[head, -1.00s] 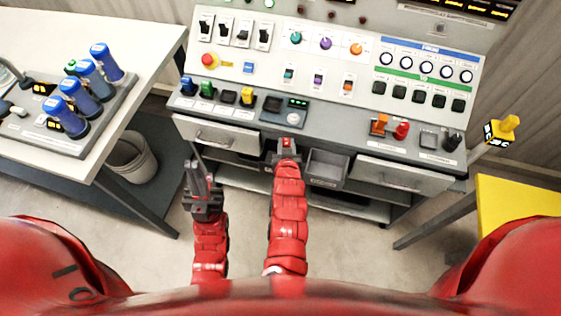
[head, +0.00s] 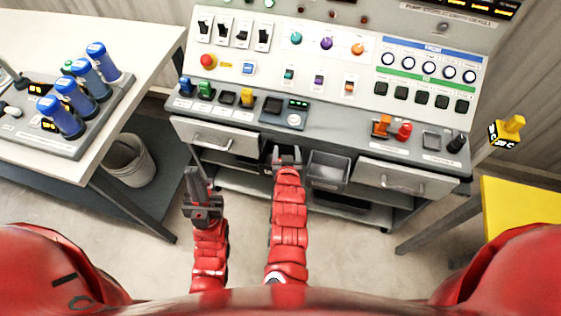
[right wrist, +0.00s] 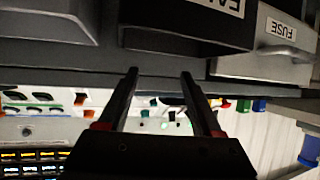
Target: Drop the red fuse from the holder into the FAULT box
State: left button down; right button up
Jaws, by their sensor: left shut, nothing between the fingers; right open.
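My right gripper (head: 286,156) is open over the dark FAULT box (head: 268,161) under the console's front edge. Its two fingers (right wrist: 157,85) show apart and empty in the right wrist view. The FAULT box also shows there, upside down, with a partly cut-off label (right wrist: 180,38). The fuse holder (head: 227,98) on the console has blue, green and yellow pieces and one dark place. My left gripper (head: 197,185) is shut and empty, left of the right gripper and below the drawer.
A grey open bin (head: 328,170) stands right of the FAULT box. A drawer labelled FUSE (right wrist: 265,55) is on its other side, shown in the head view (head: 215,138). Another drawer (head: 400,180) is at the right.

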jog(key=p+v, duration=1.4)
jog(key=v, duration=0.3)
jog(key=shift+s, duration=0.2)
